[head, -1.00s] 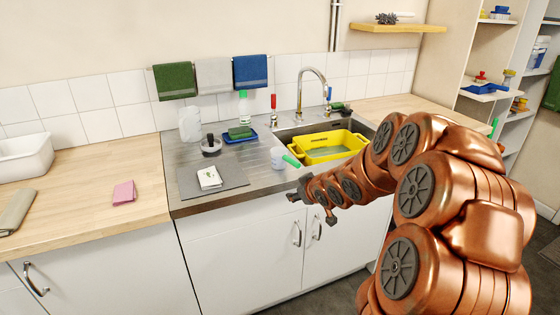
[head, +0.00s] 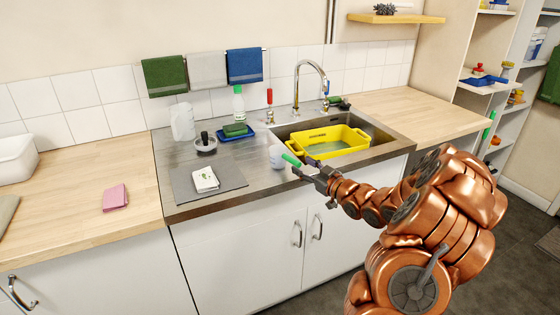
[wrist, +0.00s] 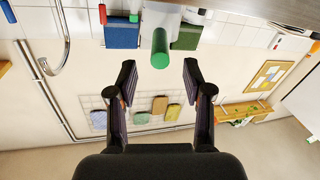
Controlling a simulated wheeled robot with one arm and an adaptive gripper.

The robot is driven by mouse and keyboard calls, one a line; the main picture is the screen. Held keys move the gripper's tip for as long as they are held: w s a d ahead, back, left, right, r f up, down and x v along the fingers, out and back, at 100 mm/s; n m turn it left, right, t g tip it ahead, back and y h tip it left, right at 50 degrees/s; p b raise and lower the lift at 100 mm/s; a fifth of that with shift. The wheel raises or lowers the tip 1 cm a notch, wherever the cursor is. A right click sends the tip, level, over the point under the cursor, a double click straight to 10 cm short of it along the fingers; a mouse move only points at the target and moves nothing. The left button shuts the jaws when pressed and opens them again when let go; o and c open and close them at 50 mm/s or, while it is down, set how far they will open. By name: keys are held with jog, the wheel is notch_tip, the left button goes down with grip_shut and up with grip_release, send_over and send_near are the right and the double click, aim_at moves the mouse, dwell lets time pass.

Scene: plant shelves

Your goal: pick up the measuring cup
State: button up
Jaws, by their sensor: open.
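The measuring cup (head: 276,157) is white with a green handle. It stands on the steel drainboard (head: 240,188), left of the sink, with the handle pointing right and toward the front edge. My gripper (head: 307,169) is just in front of the handle's end at counter height. In the wrist view my gripper (wrist: 159,72) is open and empty. The green handle of the measuring cup (wrist: 160,48) lies between the lines of the two fingers, end-on and just beyond the tips. The white cup body is mostly hidden behind the handle.
A yellow basin (head: 340,142) sits in the sink right behind my gripper. A grey mat (head: 228,178) with a small packet (head: 205,179), a black-knobbed round item (head: 205,144) and a blue tray (head: 250,135) are to the left. The wooden counter at right is mostly clear.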

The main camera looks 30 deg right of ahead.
aim_at(284, 156)
jog(key=shift+w, duration=0.75)
jog(key=w, duration=0.1)
jog(key=w+p, duration=0.1)
jog(key=w, duration=0.1)
jog(key=shift+a+f+p, duration=0.35)
jog(key=shift+w, duration=0.95)
jog(key=shift+a, duration=0.1)
jog(key=shift+c, duration=0.4)
grip_shut()
